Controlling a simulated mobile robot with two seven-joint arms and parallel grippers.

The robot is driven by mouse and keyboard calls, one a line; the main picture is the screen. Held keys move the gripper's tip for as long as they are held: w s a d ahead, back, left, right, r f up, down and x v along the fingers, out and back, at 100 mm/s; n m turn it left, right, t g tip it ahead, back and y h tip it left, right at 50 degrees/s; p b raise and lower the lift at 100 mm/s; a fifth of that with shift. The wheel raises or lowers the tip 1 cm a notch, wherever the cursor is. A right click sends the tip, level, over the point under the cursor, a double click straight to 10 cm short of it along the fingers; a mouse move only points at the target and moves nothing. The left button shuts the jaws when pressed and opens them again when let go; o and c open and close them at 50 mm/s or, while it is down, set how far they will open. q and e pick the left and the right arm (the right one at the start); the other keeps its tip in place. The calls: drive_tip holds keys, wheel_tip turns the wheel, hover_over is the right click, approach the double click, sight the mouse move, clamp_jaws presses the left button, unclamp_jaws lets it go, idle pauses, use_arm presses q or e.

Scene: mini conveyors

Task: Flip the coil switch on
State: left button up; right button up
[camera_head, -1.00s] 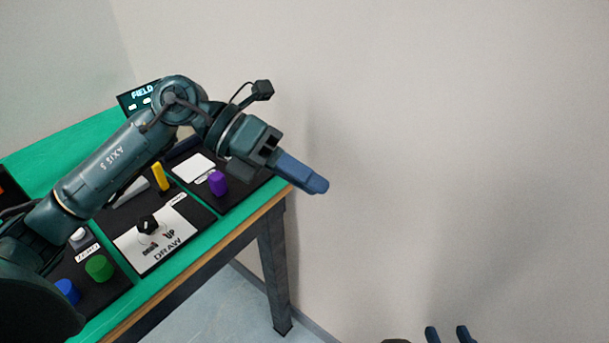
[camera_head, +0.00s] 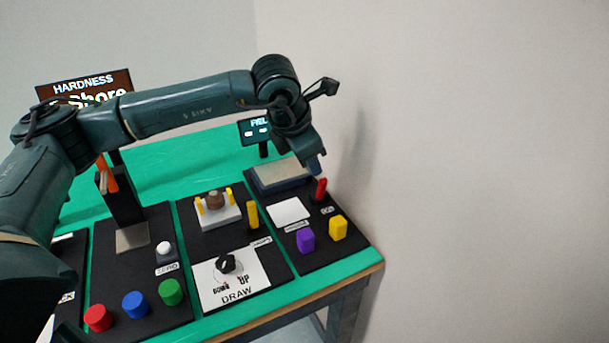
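A small red switch lever (camera_head: 320,188) stands upright on the right black panel, with a small white label in front of it; the label's print is too small to read. I take it for the coil switch. My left gripper (camera_head: 316,166) points down just above and behind the red lever, seen nearly edge-on. It looks apart from the lever, and I cannot tell whether its fingers are open or shut. My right gripper is not in view.
On the same panel are a grey block (camera_head: 282,178), a white plate (camera_head: 289,211), a purple block (camera_head: 306,241) and a yellow block (camera_head: 338,228). A lit display (camera_head: 254,131) stands behind. A yellow lever (camera_head: 252,215) and black knob (camera_head: 225,263) are left. The wall is close right.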

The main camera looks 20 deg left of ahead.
sight(319, 183)
use_arm(q)
drive_tip(key=x, duration=0.6)
drive_tip(key=p+x, duration=0.1)
drive_tip(key=x, duration=0.6)
drive_tip(key=shift+a, duration=0.25)
drive_tip(key=shift+c, duration=0.5)
drive_tip(key=shift+r, duration=0.1)
clamp_jaws()
